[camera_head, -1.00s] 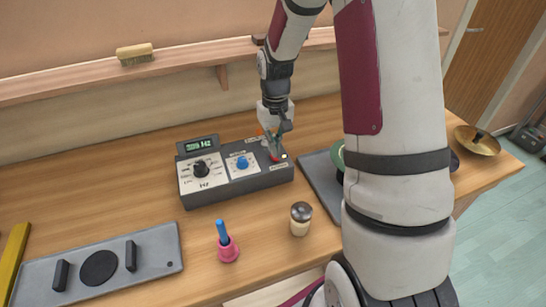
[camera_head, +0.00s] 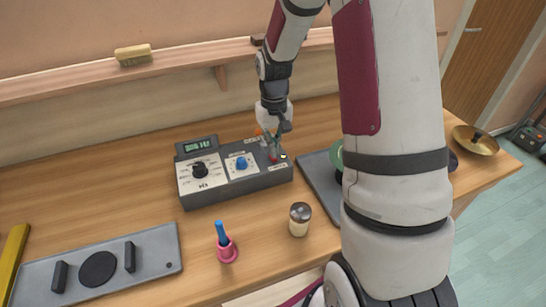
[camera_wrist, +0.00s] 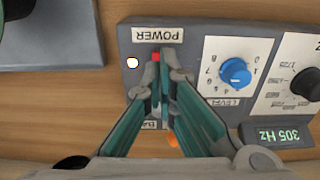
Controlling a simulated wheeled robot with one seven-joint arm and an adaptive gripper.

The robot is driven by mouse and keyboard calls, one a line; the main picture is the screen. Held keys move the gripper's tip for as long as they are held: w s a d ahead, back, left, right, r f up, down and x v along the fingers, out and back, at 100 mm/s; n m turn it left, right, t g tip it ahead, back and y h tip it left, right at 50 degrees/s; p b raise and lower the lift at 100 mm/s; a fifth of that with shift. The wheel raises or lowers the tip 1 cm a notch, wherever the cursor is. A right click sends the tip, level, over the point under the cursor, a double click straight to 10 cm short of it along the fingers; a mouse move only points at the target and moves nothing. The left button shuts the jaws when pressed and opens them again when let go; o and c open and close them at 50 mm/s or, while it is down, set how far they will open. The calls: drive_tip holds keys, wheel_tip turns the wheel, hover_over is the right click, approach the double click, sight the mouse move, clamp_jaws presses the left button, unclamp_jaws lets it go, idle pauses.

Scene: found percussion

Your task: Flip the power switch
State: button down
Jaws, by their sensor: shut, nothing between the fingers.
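The grey control box (camera_head: 235,186) stands on the bench with its Hz display (camera_head: 199,145) lit; the wrist view reads 305 Hz on the display (camera_wrist: 284,134). The red power switch (camera_wrist: 155,56) is at the box's POWER label, mostly hidden by my fingertips. A small bright light (camera_wrist: 132,63) glows beside it, also visible in the head view (camera_head: 284,157). My gripper (camera_wrist: 160,70) is shut and empty, its tips right at the switch. I cannot tell whether they touch it, nor the switch's position. In the head view my gripper (camera_head: 272,146) points down at the box's right end.
A blue level knob (camera_wrist: 235,72) and black Hz knob (camera_head: 200,170) are on the same panel. A shaker jar (camera_head: 300,219) and pink holder (camera_head: 227,249) stand in front. Grey plates lie right and front left. A wall shelf (camera_head: 180,61) runs behind my arm.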

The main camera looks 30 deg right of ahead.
drive_tip(key=shift+f+b, duration=0.4)
drive_tip(key=shift+f, duration=0.95)
idle(1.0)
drive_tip(key=shift+r+p, duration=1.4)
drive_tip(key=shift+r, duration=2.15)
